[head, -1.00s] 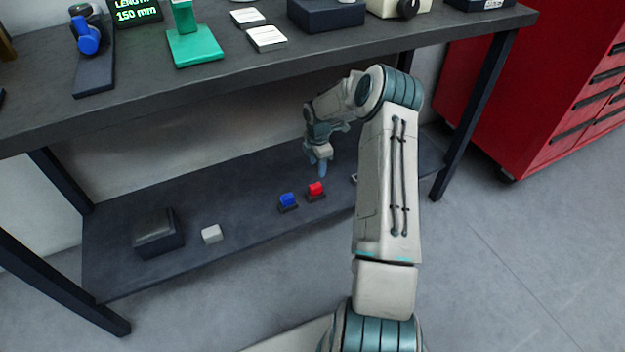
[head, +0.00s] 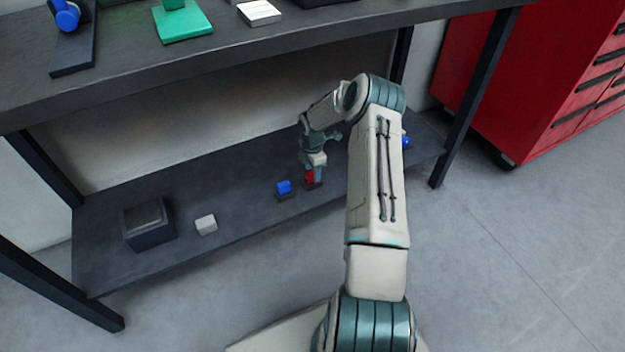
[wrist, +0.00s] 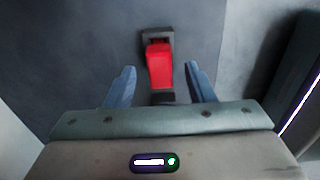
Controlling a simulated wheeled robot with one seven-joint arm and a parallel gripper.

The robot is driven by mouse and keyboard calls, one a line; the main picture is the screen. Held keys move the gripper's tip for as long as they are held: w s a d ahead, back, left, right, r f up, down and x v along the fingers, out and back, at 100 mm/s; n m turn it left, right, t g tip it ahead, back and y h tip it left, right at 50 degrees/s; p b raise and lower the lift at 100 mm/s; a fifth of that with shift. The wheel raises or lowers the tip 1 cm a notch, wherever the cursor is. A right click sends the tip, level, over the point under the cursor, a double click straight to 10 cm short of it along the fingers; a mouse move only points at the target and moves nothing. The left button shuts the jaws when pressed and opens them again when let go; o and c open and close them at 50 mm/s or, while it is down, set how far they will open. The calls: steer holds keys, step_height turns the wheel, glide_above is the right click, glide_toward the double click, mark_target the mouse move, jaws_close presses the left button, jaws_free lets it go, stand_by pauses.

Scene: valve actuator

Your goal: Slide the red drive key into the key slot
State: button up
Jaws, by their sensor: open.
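The red drive key (head: 309,177) stands in a small dark holder on the lower shelf. It also shows in the wrist view (wrist: 159,65), upright in its dark holder (wrist: 157,35). My gripper (head: 314,175) is down at the red key. In the wrist view my gripper (wrist: 160,85) is open, with one blue finger on each side of the key and a gap on both sides. A blue key (head: 283,187) stands in a similar holder just left of the red one. I cannot make out the key slot in these views.
On the lower shelf (head: 150,275), a dark box (head: 148,226) and a small white block (head: 206,224) stand to the left. A blue item (head: 406,142) shows behind my arm. The upper bench (head: 130,95) overhangs the shelf. A red cabinet (head: 530,90) stands right.

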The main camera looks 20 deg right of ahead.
step_height(320, 180, down, 3)
steer(key=shift+r+b, duration=0.1)
steer(key=shift+b, duration=0.2)
jaws_close()
steer(key=shift+r, duration=0.15)
step_height(320, 180, up, 5)
steer(key=shift+f+p, duration=0.2)
steer(key=shift+p, duration=1.05)
steer(key=s+d+r+p, duration=0.3)
steer(key=d+r, duration=0.3)
steer(key=d, duration=0.5)
steer(key=shift+s, duration=0.25)
steer(key=shift+d+r, duration=0.1)
steer(key=shift+d, duration=0.05)
